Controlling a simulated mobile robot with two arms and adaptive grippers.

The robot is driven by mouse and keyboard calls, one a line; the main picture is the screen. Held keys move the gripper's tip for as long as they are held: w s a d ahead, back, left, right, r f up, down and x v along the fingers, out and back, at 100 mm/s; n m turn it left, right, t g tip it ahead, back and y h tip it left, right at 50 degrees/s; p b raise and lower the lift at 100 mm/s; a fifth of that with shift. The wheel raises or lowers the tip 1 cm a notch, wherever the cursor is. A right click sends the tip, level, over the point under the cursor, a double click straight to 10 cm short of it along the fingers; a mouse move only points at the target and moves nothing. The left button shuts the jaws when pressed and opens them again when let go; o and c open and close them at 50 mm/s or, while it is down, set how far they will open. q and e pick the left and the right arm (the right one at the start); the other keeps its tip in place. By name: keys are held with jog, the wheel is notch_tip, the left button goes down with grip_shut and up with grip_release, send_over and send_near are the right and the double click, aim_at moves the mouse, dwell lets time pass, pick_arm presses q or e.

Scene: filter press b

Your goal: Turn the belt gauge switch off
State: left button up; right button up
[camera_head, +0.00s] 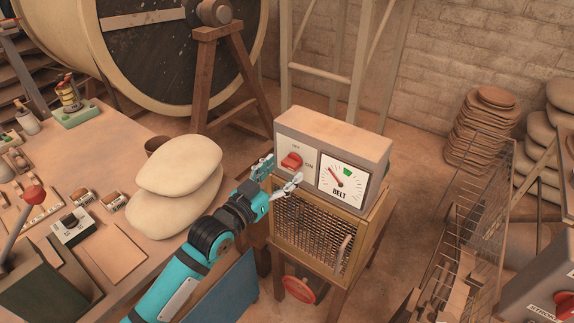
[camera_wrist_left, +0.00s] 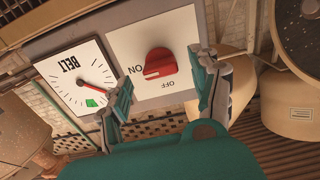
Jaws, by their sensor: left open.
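The belt gauge box (camera_head: 345,137) is a grey box on a wooden stand with a mesh front. Its red switch knob (camera_head: 291,161) sits on a white plate marked OFF and ON, left of the BELT dial (camera_head: 343,182). The knob also shows in the left wrist view (camera_wrist_left: 160,63), between the fingers and beyond their tips. My left gripper (camera_head: 277,177) is open in front of the switch plate, its fingers spread on either side of the knob. I cannot tell whether a finger touches it. My right gripper is out of view.
A workbench (camera_head: 120,245) with two stacked pale sacks (camera_head: 180,165) stands to the left of the box. A wire rack (camera_head: 470,225) stands to the right. A large round drum (camera_head: 175,60) is behind. The floor between box and rack is partly clear.

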aim_at(290, 164)
pick_arm(q)
jog(key=shift+x, duration=1.35)
jog(key=shift+a, duration=0.1)
jog(key=c, duration=1.2)
jog(key=shift+o, duration=0.2)
